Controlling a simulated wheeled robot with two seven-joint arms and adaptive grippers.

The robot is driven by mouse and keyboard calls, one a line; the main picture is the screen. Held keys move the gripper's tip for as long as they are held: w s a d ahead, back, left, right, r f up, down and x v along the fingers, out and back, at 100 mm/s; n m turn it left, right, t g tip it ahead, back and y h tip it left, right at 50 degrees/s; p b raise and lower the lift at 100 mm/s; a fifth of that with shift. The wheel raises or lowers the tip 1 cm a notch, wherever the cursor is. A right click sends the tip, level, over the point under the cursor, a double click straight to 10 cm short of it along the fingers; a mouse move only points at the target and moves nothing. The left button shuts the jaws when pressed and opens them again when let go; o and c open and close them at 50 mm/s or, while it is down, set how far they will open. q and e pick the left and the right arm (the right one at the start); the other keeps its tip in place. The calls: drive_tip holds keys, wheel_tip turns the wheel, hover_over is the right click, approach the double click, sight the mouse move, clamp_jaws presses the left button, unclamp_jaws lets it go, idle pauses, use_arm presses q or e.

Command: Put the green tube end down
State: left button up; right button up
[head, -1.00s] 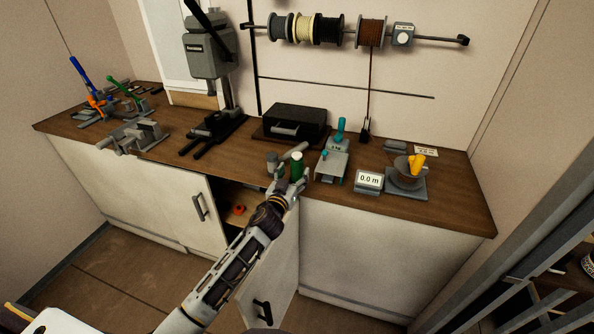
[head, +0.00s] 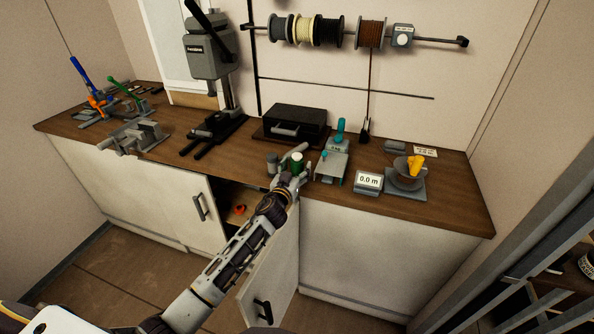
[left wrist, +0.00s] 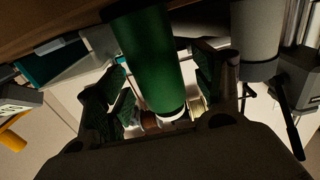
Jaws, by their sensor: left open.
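The green tube (head: 297,164) has a white end that faces up, and it looks upright near the front edge of the wooden bench. In the left wrist view the green tube (left wrist: 148,62) runs between the two fingers, its white end at the lower side of the picture. My left gripper (head: 289,180) is open around the tube, with a gap visible beside it. In the left wrist view the left gripper (left wrist: 165,85) shows dark fingers with green pads on both sides. The tube's foot is cut off in the wrist view and hidden by the gripper in the head view.
A grey cylinder (head: 271,163) stands close left of the tube. A grey fixture with teal parts (head: 331,166) stands right. A black box (head: 294,122) is behind. A cabinet door (head: 272,275) stands open below. A 0.0 m display (head: 369,181) is farther right.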

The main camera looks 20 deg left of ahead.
use_arm(q)
drive_tip(key=shift+w, duration=0.65)
drive_tip(key=shift+c, duration=0.4)
drive_tip(key=c, duration=1.2)
drive_tip(key=shift+r, duration=0.15)
drive_tip(key=shift+r+p, duration=0.45)
drive_tip(key=shift+r, duration=4.4)
drive_tip(key=shift+d, duration=0.1)
